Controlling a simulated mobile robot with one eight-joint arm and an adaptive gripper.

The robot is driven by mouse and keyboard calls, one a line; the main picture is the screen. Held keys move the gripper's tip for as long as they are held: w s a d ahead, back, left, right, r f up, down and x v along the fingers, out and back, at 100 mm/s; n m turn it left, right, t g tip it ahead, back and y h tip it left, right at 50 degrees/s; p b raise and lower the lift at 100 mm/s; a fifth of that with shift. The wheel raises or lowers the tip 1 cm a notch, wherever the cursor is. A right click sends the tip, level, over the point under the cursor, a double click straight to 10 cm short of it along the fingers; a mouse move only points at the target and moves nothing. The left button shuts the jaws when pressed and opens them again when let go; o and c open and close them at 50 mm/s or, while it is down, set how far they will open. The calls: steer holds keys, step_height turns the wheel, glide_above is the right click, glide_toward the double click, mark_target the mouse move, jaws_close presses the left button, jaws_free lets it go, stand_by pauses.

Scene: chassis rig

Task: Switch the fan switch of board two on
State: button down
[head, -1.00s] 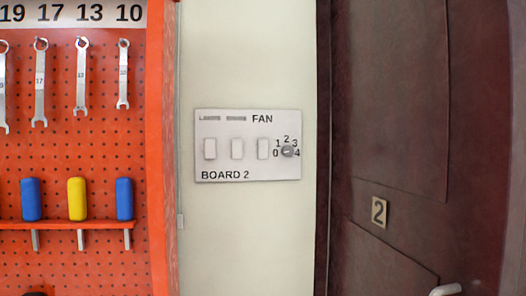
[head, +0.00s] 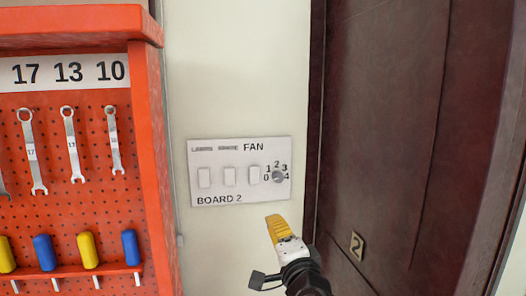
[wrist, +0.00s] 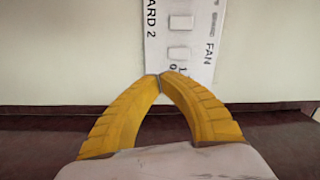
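Board two is a white wall plate (head: 216,199) marked BOARD 2, with three white rocker switches and a numbered dial (head: 278,176). The fan switch (head: 253,174) is the rocker under the FAN label, left of the dial; its on or off position is too small to tell. My gripper (head: 273,219) has yellow fingers and is below the plate's right part in the head view. In the wrist view the plate appears turned sideways, with the fan switch (wrist: 179,53) just beyond the fingertips (wrist: 160,76). The fingertips meet, with nothing visible between them.
An orange pegboard (head: 85,200) with wrenches and coloured-handled tools stands left of the plate. Bare wall (head: 240,75) lies above the plate.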

mark_target(258, 175)
steer(key=r+m, duration=0.1)
steer(key=w+r+m+t+p, duration=0.1)
steer(key=a+r+m+p, duration=0.1)
steer(key=shift+w+r+t+h, duration=0.2)
steer(key=shift+r+t+h, duration=0.1)
steer(key=shift+r+h, duration=0.1)
steer(key=p+x, duration=0.1)
steer(key=x, duration=1.2)
steer(key=shift+w+a, duration=0.1)
steer(key=shift+w, duration=0.3)
steer(key=shift+w, duration=0.15)
